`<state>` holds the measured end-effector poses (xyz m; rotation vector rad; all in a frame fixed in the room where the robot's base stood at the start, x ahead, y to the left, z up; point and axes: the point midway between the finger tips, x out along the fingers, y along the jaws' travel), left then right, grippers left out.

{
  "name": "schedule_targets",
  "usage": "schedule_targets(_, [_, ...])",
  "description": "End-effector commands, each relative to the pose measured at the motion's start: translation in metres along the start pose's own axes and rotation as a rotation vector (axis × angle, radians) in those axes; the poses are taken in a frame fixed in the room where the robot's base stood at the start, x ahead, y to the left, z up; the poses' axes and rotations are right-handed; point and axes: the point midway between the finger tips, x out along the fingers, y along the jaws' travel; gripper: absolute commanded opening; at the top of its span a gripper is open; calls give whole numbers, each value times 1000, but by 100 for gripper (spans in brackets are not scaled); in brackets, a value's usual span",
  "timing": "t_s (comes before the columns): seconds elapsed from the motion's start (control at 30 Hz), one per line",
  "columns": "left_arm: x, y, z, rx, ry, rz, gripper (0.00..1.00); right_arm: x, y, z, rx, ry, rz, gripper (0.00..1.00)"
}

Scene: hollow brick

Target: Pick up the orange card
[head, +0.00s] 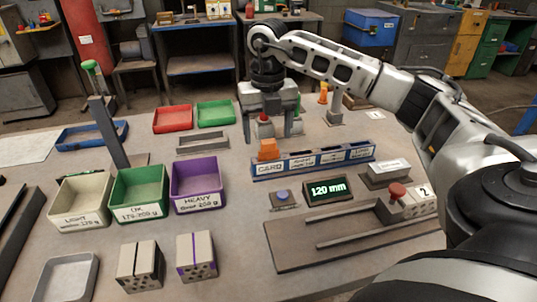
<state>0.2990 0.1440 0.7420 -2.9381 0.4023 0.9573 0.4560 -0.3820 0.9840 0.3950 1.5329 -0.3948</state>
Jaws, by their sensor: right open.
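The orange card (268,149) stands upright at the left end of a long blue rack (315,161), by a label reading CARD. My right gripper (268,133) reaches in from the right and points down. It is open, with its fingers apart, and appears just behind and above the orange card. Nothing shows held in it. I cannot tell the exact gap between fingers and card. A small red-topped object (264,127) shows between the fingers. My left gripper is not in view.
White, green (139,211) and purple (199,206) bins stand left of the rack. Two bricks (140,267) sit in front. A 120 mm display (328,190) and a slide fixture (350,238) lie right of centre. Red and green trays (216,113) lie behind.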

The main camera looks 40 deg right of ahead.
Motion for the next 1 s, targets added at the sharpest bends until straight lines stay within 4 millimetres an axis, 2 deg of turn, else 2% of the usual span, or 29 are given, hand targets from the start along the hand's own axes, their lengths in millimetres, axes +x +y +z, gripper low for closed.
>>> schedule_targets(0.3, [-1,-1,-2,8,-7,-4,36,43,-4,5,0,4,-2,71])
schedule_targets(0.6, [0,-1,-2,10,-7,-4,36,48,-3,5,0,1,0,71])
schedule_targets(0.77, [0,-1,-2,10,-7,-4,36,48,-3,5,0,1,0,26])
schedule_targets(0.8, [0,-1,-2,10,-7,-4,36,48,-3,5,0,1,0,23])
schedule_targets(1.0, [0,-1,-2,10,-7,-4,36,48,-3,5,0,1,0,23])
